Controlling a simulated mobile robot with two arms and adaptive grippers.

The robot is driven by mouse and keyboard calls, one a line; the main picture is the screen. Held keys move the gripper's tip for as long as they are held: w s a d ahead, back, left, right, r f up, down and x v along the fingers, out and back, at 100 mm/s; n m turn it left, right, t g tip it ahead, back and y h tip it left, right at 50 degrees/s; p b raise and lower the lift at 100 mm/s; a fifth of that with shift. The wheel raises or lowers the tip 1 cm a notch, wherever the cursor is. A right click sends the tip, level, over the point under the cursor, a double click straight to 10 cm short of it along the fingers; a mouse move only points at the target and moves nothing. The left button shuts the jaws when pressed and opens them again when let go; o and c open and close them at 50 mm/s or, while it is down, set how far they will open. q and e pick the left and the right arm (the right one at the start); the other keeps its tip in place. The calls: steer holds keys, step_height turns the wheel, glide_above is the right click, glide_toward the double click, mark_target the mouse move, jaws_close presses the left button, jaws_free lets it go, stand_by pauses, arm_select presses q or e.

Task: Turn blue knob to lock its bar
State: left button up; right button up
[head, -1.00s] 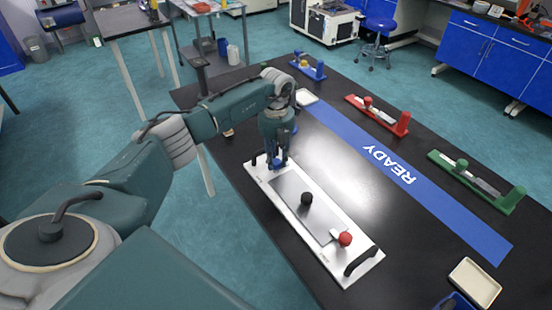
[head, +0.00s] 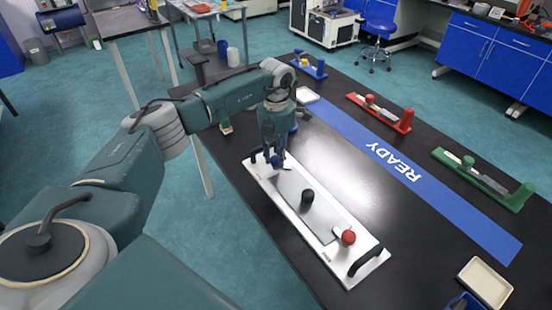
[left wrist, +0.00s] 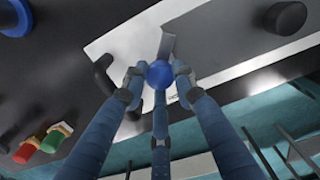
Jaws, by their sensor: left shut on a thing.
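The white panel (head: 341,268) lies on the black table and carries a grey plate (head: 290,190). My left gripper (head: 277,161) points down at the panel's far end, its fingers closed around the blue knob. In the left wrist view the round blue knob (left wrist: 160,74) sits between the fingertips of my left gripper (left wrist: 158,82). A short grey bar (left wrist: 167,45) extends from the knob toward the grey plate's edge. In the head view the fingers mostly hide the knob and bar. My right gripper is not in view.
A black knob (head: 307,196) stands mid-panel and a red knob (head: 348,237) nearer me, with black handles at the ends. A blue READY strip (head: 455,217) runs alongside. Red (head: 398,124) and green (head: 508,200) fixtures stand beyond it, and a beige tray (head: 486,281) at lower right.

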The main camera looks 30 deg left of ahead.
mark_target(276, 158)
arm_select(q)
steer(key=m+b, duration=0.1)
steer(key=m, duration=0.3)
steer(key=shift+m+b, duration=0.3)
steer(key=m+b, duration=0.1)
steer(key=m, duration=0.4)
stand_by(0.3)
steer(key=o, duration=1.2)
steer(key=shift+c, duration=0.2)
steer(key=shift+r, duration=0.2)
step_height(276, 158, up, 12)
steer(key=shift+f, duration=0.15)
steer(key=shift+f, duration=0.1)
